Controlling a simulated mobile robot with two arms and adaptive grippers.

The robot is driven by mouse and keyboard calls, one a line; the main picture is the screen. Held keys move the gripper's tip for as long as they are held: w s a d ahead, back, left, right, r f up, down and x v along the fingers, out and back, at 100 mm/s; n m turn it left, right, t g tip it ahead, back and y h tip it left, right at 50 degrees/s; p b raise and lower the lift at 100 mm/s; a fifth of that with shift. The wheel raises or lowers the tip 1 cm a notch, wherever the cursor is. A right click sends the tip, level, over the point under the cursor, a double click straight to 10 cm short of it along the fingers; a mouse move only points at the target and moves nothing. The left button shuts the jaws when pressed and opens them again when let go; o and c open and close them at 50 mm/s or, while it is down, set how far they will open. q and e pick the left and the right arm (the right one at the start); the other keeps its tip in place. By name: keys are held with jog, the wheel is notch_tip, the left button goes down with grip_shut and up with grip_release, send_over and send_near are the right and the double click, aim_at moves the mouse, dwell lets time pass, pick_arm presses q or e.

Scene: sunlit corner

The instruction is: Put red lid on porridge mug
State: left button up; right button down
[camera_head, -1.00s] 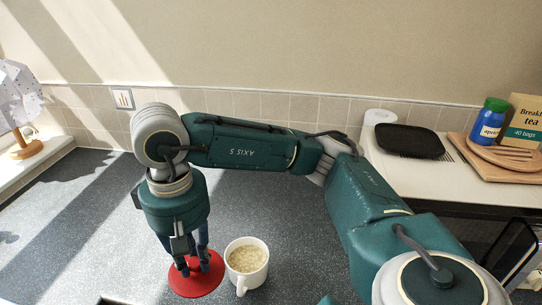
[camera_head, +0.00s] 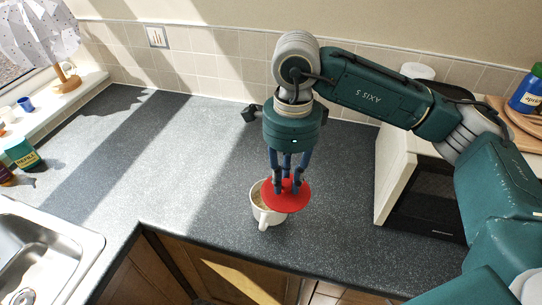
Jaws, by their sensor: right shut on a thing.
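The red lid (camera_head: 298,199) is a flat round disc. My right gripper (camera_head: 287,188) points down and is shut on the middle of the lid. The white porridge mug (camera_head: 257,207) stands upright on the dark worktop, its handle toward the front. The lid hangs over the right part of the mug, offset to the right, and hides part of its opening. A little porridge shows at the left of the opening. I cannot tell whether the lid touches the rim. My left gripper is not in view.
A steel sink (camera_head: 45,250) is at the front left. Bottles and cups stand by the window ledge at the left. A white oven (camera_head: 400,170) stands at the right under my arm. The worktop (camera_head: 180,150) left of the mug is clear.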

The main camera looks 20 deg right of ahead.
jog(key=m, duration=0.3)
jog(key=w+m, duration=0.1)
jog(key=m, duration=0.1)
jog(key=shift+a+r+p, duration=0.2)
jog(key=shift+a+p, duration=0.05)
jog(key=shift+p, duration=0.1)
jog(key=m, duration=0.3)
jog(key=shift+w+a, duration=0.1)
jog(key=shift+w, duration=0.2)
jog(key=m, duration=0.2)
jog(key=w+m+p, duration=0.1)
jog(key=m, duration=0.2)
jog(key=shift+a, duration=0.2)
jog(key=m, duration=0.3)
jog(key=shift+w+p, duration=0.25)
jog(key=shift+p, duration=0.05)
jog(key=m, duration=0.2)
jog(key=shift+w+a+m, duration=0.1)
jog(key=shift+w+m, duration=0.15)
jog(key=shift+m, duration=0.15)
jog(key=m, duration=0.2)
jog(key=w+m+p, duration=0.1)
jog(key=m, duration=0.2)
jog(key=shift+a, duration=0.15)
jog(key=m, duration=0.3)
jog(key=w+m, duration=0.1)
jog(key=m, duration=0.2)
jog(key=shift+a+f+p, duration=0.1)
jog(key=shift+f+p, duration=0.1)
jog(key=shift+p, duration=0.15)
